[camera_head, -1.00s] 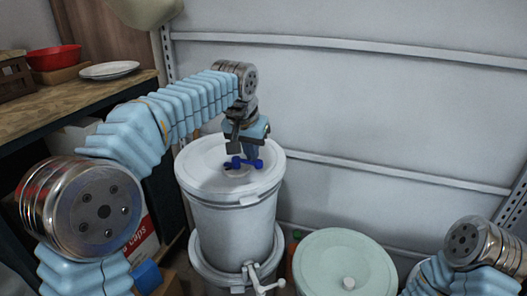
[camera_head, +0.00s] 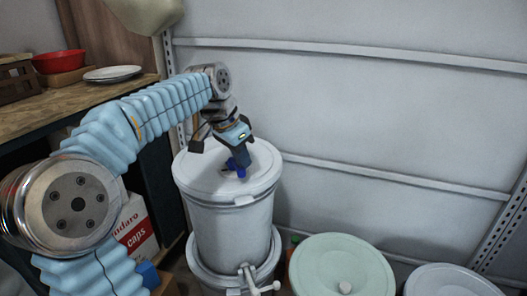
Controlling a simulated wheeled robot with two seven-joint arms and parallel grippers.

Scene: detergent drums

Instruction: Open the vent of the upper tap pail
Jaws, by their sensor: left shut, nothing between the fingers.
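The upper tap pail (camera_head: 228,222) is white and stands upright with its lid (camera_head: 200,172) on, stacked on another white pail (camera_head: 212,280). A small blue vent (camera_head: 241,173) sits near the middle of the lid. My left gripper (camera_head: 239,162) points down at the vent from above, its fingers shut with nothing between them. The fingertips are right at the vent and partly cover it, so I cannot tell whether they touch it or how far it is turned. A white tap (camera_head: 256,284) shows low on the front of the stack. My right gripper is out of view.
A pale green round lid (camera_head: 325,262) and a whitish one (camera_head: 450,282) lie lower to the right. A shelf at left holds a red bowl (camera_head: 58,58) and white plates (camera_head: 112,72). A wall (camera_head: 380,110) is close behind the pails.

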